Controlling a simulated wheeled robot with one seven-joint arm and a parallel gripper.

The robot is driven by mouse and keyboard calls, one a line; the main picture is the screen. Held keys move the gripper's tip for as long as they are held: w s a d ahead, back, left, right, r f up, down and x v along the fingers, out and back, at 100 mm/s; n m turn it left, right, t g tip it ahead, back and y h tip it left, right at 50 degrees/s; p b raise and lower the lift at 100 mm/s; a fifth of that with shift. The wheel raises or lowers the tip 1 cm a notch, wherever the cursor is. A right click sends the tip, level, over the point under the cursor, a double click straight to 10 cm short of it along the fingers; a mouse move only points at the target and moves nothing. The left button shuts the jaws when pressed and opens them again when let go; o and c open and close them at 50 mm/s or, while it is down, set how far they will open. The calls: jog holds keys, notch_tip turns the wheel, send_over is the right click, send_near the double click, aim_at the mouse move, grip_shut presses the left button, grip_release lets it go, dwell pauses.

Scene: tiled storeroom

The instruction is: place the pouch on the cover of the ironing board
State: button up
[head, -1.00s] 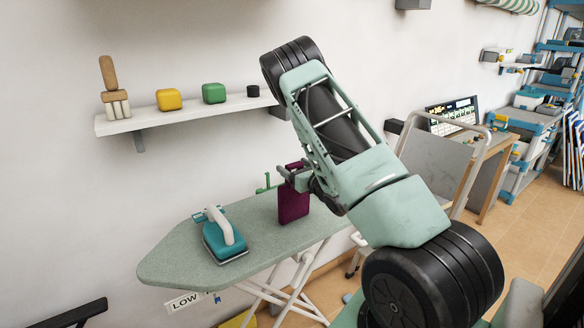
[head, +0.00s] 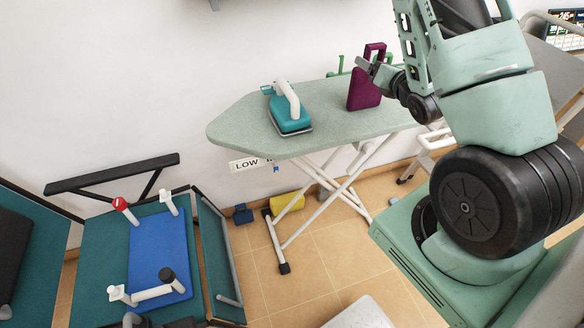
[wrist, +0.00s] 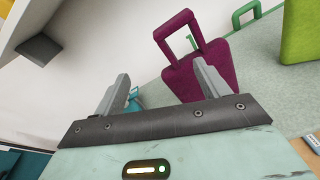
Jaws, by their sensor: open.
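The purple pouch (head: 364,93) with a loop handle stands upright on the grey-green cover of the ironing board (head: 240,128), towards its right part. In the wrist view the pouch (wrist: 203,72) is just beyond my fingers, mostly by the right one, which hides part of its lower edge. My gripper (head: 376,68) is beside the pouch's upper part in the head view. In the wrist view my gripper (wrist: 160,88) is open, its two fingers wide apart with nothing gripped between them. Whether a finger touches the pouch, I cannot tell.
A teal iron (head: 290,110) with a white handle stands on the board left of the pouch. A lime-green object (wrist: 299,32) shows at the wrist view's right edge. A blue panel (head: 160,258) on a teal table is at the lower left. Tiled floor between is mostly clear.

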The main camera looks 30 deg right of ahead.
jog(key=w+a+f+m+g+y, duration=0.1)
jog(key=w+a+m+g+y, duration=0.1)
jog(key=w+a+m, duration=0.45)
jog(key=s+a+m+g+y, duration=0.2)
jog(key=s+a+m+g, duration=0.15)
jog(key=a, duration=0.75)
jog(key=s+a+m+g+y, duration=0.1)
jog(key=s+a+m+g, duration=0.2)
jog(key=a, duration=0.8)
jog(key=s+a+r+m+g, duration=0.3)
jog(key=s+a, duration=0.4)
jog(key=s, duration=0.4)
jog(key=s+a+r+m+g, duration=0.3)
jog(key=s+a+m+g, duration=0.1)
jog(key=s, duration=0.8)
jog(key=a+m, duration=0.1)
jog(key=a, duration=0.1)
jog(key=shift+s+a, duration=0.3)
jog(key=shift+a, duration=0.05)
jog(key=shift+g, duration=0.25)
